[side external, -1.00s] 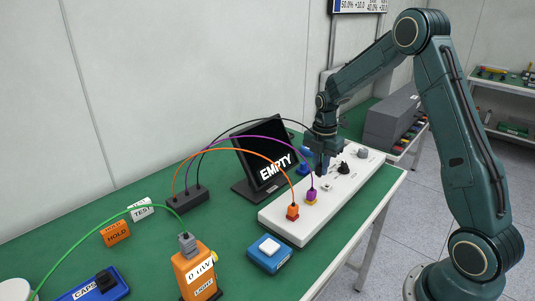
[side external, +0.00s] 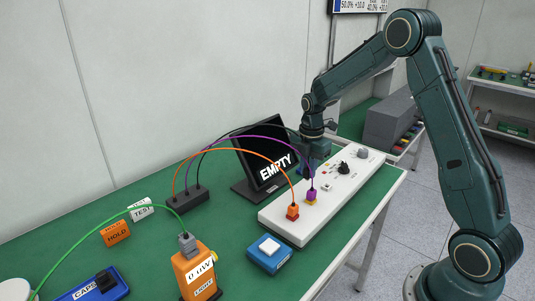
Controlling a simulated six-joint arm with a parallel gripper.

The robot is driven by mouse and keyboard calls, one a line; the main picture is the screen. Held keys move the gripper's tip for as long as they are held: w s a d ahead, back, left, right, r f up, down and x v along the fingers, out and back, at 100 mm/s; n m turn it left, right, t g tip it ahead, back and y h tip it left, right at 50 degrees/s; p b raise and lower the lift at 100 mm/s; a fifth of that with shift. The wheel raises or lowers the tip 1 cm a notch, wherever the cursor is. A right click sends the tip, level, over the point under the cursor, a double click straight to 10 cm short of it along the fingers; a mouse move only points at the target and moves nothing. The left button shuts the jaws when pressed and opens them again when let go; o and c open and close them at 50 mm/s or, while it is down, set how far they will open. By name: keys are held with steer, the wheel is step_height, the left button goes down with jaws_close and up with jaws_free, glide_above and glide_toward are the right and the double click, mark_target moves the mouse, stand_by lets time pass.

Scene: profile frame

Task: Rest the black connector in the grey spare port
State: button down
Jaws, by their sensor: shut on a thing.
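My gripper (side external: 310,172) is at the far side of the white panel (side external: 280,228), beside the black monitor. It is shut on the black connector, which is mostly hidden by the fingers. The black cable (side external: 232,131) arcs from the black block (side external: 187,199) up to my gripper. I cannot make out the grey spare port for certain. An orange connector (side external: 292,211) and a purple connector (side external: 311,195) stand upright in the near end of the panel.
The monitor (side external: 264,160) reading "EMPTY" stands close left of my gripper. Orange and purple cables arc in front of it. A black knob (side external: 343,168) and a grey knob-like piece (side external: 362,153) rise from the panel. A blue box (side external: 270,254) and an orange meter (side external: 196,272) stand nearer.

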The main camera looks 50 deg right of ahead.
steer(key=w+a, duration=0.5)
steer(key=a, duration=0.6)
steer(key=w+a, duration=0.6)
steer(key=a, duration=0.6)
steer(key=w+a, duration=0.5)
steer(key=a, duration=0.6)
steer(key=shift+w+a, duration=0.15)
steer(key=shift+w, duration=0.2)
stand_by(5.4)
